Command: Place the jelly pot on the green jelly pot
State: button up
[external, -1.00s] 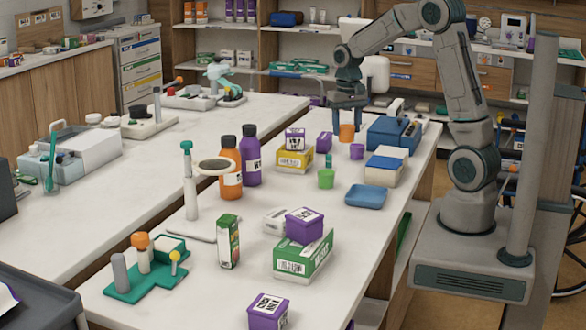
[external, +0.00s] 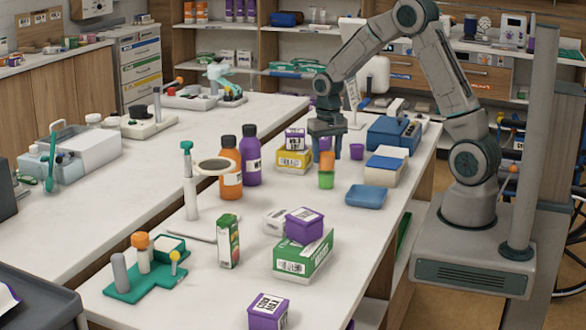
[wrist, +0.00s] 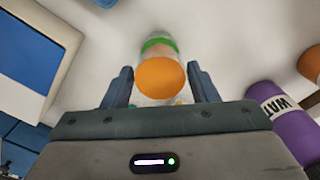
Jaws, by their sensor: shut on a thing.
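The orange jelly pot (external: 327,160) is between the fingers of my gripper (external: 325,152), which is shut on it. In the external view it appears directly above the green jelly pot (external: 326,181), upright, with no clear gap between them; I cannot tell whether they touch. In the wrist view the orange pot's round top (wrist: 160,78) sits between the fingertips of my gripper (wrist: 164,82). Part of the green pot (wrist: 159,44) shows beyond it, the rest hidden.
A purple pot (external: 356,151) stands just right of my gripper. A blue tray (external: 366,196) and a blue-and-white box (external: 383,172) are to the right. A yellow box (external: 294,160) and the purple bottle (external: 251,157) stand to the left. Counter is clear in front of the green pot.

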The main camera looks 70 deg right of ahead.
aim_at(327, 151)
jog(key=shift+f, duration=0.2)
jog(key=o, duration=1)
jog(key=shift+r, duration=0.1)
notch_tip(327, 151, up, 12)
jog(key=s+a+r+n+t, duration=0.1)
jog(key=s+a+n, duration=0.3)
jog(key=s+a, duration=0.3)
jog(key=s+a+r+n+t, duration=0.1)
jog(key=s+a+n, duration=0.4)
jog(key=s, duration=0.9)
jog(key=shift+a+t, duration=0.5)
jog(key=shift+a, duration=1)
